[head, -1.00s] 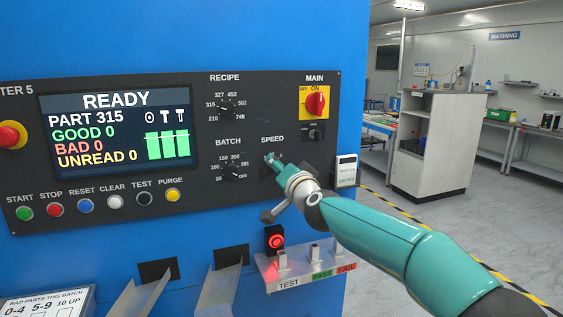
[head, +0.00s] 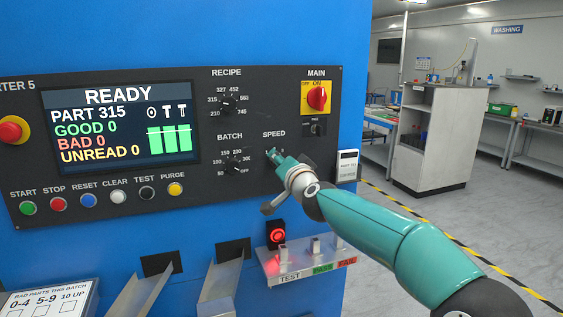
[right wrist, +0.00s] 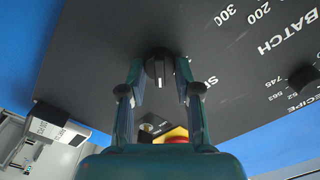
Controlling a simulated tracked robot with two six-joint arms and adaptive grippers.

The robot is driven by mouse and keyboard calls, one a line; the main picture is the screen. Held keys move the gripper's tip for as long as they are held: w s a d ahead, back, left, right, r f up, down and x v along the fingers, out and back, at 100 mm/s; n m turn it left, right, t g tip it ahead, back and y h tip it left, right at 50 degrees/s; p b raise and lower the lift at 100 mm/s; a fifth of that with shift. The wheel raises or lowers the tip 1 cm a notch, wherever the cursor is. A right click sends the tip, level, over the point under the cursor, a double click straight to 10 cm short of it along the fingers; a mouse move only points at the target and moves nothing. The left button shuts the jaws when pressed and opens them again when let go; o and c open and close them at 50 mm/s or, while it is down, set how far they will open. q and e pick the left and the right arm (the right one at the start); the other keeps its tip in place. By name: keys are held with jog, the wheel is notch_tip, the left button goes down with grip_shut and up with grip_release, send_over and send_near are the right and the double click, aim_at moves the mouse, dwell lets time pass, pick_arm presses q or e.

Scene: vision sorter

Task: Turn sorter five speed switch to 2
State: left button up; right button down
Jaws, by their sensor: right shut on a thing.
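The sorter's dark control panel (head: 110,222) is labelled "TER 5" at its left edge, partly cut off. Its SPEED switch is mostly hidden behind my right gripper (head: 274,155) in the head view. In the right wrist view the switch (right wrist: 158,68) is a round black knob with a pale pointer line, between the two fingers of my right gripper (right wrist: 160,78), which is shut on it. The speed numbers around the knob are hidden, so its setting cannot be read. My left gripper is not in view.
The BATCH knob (head: 234,168) lies left of the gripper, the RECIPE knob (head: 228,106) above it. The red MAIN switch (head: 318,97) is at upper right. A small shelf with sample slots (head: 310,262) juts out below. A grey cabinet (head: 436,135) stands in the right background.

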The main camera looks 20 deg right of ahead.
jog(key=shift+d, duration=0.1)
jog(key=shift+a+n+p, duration=0.15)
jog(key=shift+n+p, duration=1.25)
jog(key=shift+n, duration=0.8)
jog(key=shift+a+n+p, duration=0.15)
jog(key=shift+n+p, duration=1.2)
jog(key=shift+n, duration=0.85)
jog(key=c, duration=0.8)
grip_release()
jog(key=shift+s, duration=0.1)
